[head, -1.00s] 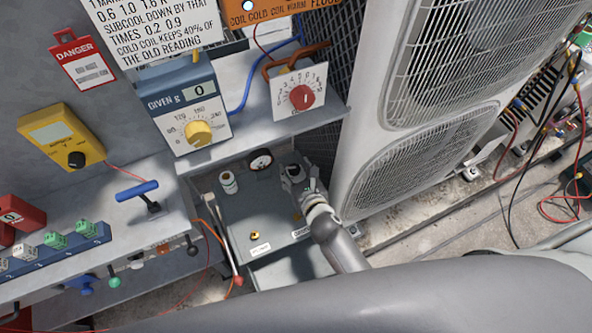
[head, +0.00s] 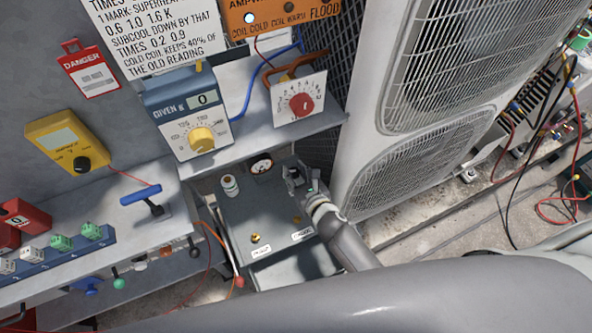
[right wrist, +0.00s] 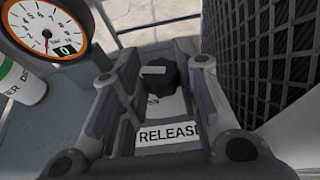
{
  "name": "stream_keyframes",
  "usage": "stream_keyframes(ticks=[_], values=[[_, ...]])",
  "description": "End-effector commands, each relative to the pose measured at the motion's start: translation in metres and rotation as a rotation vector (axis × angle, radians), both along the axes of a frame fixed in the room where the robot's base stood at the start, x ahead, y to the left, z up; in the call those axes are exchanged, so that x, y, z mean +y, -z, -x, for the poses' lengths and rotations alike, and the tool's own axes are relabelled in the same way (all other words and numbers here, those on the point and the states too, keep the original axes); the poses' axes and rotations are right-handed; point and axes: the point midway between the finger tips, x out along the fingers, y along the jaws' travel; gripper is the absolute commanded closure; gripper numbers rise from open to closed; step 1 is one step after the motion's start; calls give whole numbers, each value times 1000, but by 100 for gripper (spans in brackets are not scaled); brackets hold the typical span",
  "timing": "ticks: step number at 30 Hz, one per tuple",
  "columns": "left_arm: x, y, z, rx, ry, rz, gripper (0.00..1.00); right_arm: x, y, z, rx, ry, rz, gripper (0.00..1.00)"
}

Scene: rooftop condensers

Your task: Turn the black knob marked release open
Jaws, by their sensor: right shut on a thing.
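The black knob (right wrist: 160,76) sits between the fingers of my right gripper (right wrist: 154,72) in the right wrist view. The gripper is shut on it. A white plate marked RELEASE (right wrist: 167,134) lies just below the knob, its right end partly covered by a finger. In the head view my right gripper (head: 299,181) is over the back right of the grey panel (head: 265,218), and it hides the knob there. My left gripper is not in view.
A round gauge reading 0 (right wrist: 45,32) and a white-and-green cylinder (right wrist: 18,80) stand left of the gripper. A dark mesh (right wrist: 270,60) rises close on the right. The shelf with the red dial (head: 302,104) is behind, and the white condenser (head: 400,185) is to the right.

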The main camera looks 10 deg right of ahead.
Motion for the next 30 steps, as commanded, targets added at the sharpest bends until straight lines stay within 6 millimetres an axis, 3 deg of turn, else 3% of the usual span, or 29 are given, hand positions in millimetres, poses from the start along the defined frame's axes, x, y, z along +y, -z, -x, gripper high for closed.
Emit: stream_keyframes(ticks=[1,6,19,20,24,30], values=[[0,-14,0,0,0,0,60,-1,-7,0,0,-36,5,95],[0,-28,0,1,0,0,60,-2,-5,-1,0,-137,2,95],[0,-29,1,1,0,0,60,-3,0,0,2,-175,-1,95],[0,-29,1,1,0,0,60,-2,-1,0,2,-174,-1,67],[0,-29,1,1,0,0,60,-3,0,0,3,-173,-2,49],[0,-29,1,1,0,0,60,-3,0,0,3,-172,-1,49]])
